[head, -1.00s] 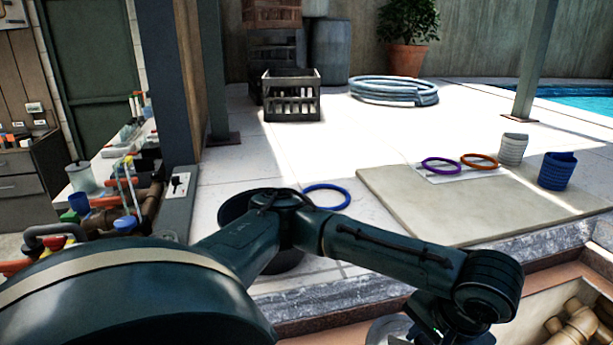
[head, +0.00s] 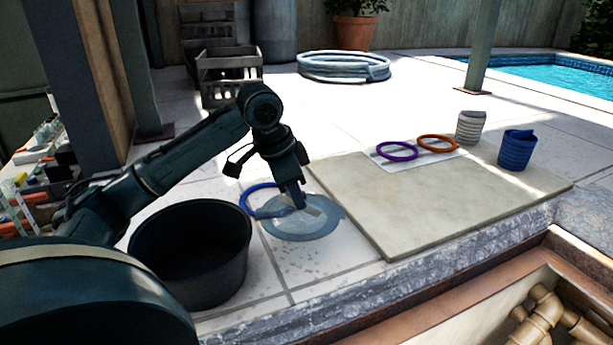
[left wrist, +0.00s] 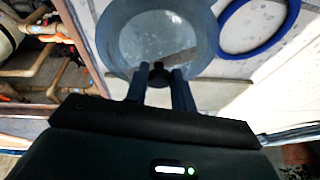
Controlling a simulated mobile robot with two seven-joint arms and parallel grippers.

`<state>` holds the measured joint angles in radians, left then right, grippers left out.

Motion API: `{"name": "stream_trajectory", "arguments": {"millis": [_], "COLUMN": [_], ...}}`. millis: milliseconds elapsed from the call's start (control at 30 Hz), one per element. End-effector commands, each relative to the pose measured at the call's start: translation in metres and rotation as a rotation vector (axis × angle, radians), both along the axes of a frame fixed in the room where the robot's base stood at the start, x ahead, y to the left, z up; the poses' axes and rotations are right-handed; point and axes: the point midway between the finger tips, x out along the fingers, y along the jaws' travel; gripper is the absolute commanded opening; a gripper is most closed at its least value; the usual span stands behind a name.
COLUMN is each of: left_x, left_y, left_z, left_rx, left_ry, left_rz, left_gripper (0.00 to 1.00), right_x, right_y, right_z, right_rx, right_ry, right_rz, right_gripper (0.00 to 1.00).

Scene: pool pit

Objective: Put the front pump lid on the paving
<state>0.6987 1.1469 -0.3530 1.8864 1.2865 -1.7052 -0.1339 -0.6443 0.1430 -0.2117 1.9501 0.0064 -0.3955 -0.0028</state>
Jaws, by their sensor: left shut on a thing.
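The pump lid (head: 326,227) is a round, see-through disc with a grey-blue rim. My left gripper (head: 299,204) is above it, shut on its dark knob. In the left wrist view the knob (left wrist: 159,74) sits between the two fingers (left wrist: 160,88), with the lid (left wrist: 112,32) beyond. The lid is roughly level over the pale paving (head: 270,282), between a black tub and a beige slab. I cannot tell whether it touches the paving. It overlaps part of a blue ring (head: 247,202) in the head view. My right gripper is out of view.
The black tub (head: 236,258) stands left of the lid and the beige slab (head: 420,205) lies right. Purple (head: 397,151) and orange (head: 437,143) rings lie on a white sheet. The pit (head: 490,315) with pipes (head: 541,318) opens at front right.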

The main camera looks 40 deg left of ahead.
Motion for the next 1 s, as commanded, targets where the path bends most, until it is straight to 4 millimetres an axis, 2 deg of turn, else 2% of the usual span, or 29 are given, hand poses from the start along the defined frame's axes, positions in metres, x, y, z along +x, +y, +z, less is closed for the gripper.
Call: {"name": "stream_trajectory", "arguments": {"millis": [100,200,700,1000], "left_x": [-0.001,-0.001,-0.001,-0.001], "left_y": [0.012,0.014,0.013,0.013], "left_z": [0.004,0.001,-0.050,-0.062], "left_rx": [-0.010,-0.012,-0.011,-0.010], "left_ry": [0.000,-0.001,0.000,-0.003], "left_rz": [-0.021,-0.028,-0.028,-0.028], "left_gripper": [0.00,0.00,0.00,0.00], "right_x": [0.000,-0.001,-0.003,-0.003], "right_y": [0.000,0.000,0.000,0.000], "right_z": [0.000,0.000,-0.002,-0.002], "right_rx": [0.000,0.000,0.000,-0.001], "right_ry": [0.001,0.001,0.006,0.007], "right_rz": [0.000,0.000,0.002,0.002], "right_gripper": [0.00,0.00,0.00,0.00]}}
